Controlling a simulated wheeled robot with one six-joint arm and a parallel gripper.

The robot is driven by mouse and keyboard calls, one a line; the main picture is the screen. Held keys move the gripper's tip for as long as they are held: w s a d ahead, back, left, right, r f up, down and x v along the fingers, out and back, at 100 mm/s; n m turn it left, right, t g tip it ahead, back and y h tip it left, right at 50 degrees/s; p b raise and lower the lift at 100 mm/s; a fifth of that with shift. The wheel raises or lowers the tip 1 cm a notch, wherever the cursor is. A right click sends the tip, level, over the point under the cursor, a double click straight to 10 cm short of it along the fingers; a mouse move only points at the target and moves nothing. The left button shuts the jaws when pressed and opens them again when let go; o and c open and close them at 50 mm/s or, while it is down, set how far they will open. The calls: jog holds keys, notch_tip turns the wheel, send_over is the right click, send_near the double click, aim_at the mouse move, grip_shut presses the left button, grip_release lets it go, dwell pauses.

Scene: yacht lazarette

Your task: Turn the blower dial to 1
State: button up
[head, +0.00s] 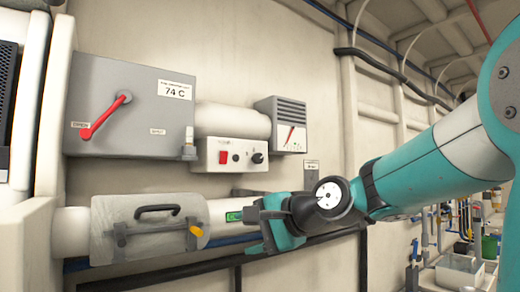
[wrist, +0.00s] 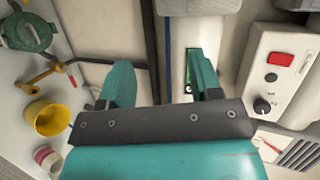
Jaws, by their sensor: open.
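The blower dial is a small black knob (head: 257,158) on the right of a white control box (head: 230,168), which also carries a red switch (head: 223,157). In the wrist view the dial (wrist: 263,105) is at the right, below the red switch (wrist: 280,59). The marks around the dial are too small to read, so I cannot tell its setting. My gripper (head: 258,224) is open and empty, below the control box and apart from it. In the wrist view its two teal fingers (wrist: 161,80) stand to the left of the dial.
A grey box with a red lever (head: 104,116) is at the upper left. A grey slatted unit (head: 281,124) adjoins the control box. Below runs a white pipe (head: 70,232) with a handled cover (head: 150,234). A yellow cup (wrist: 48,118) shows in the wrist view.

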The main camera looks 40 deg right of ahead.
aim_at(260, 159)
jog(key=s+d+r+m+t+h+p, duration=0.2)
jog(key=d+r+m+t+h+p, duration=0.25)
jog(key=d+r+m, duration=0.75)
jog(key=w+r+p, duration=0.1)
jog(key=w+p, duration=0.1)
jog(key=w, duration=0.3)
jog(key=w+d+r+n+p, duration=0.1)
jog(key=w+p, duration=0.1)
jog(key=w, duration=0.4)
jog(key=w+d+r+n+p, duration=0.1)
jog(key=w+p, duration=0.1)
jog(key=w, duration=0.3)
jog(key=shift+w+t+h+p, duration=0.15)
jog(key=shift+t+h+p, duration=0.1)
jog(key=shift+h+p, duration=0.1)
jog(key=shift+w, duration=0.45)
jog(key=shift+f, duration=0.1)
jog(key=c, duration=0.9)
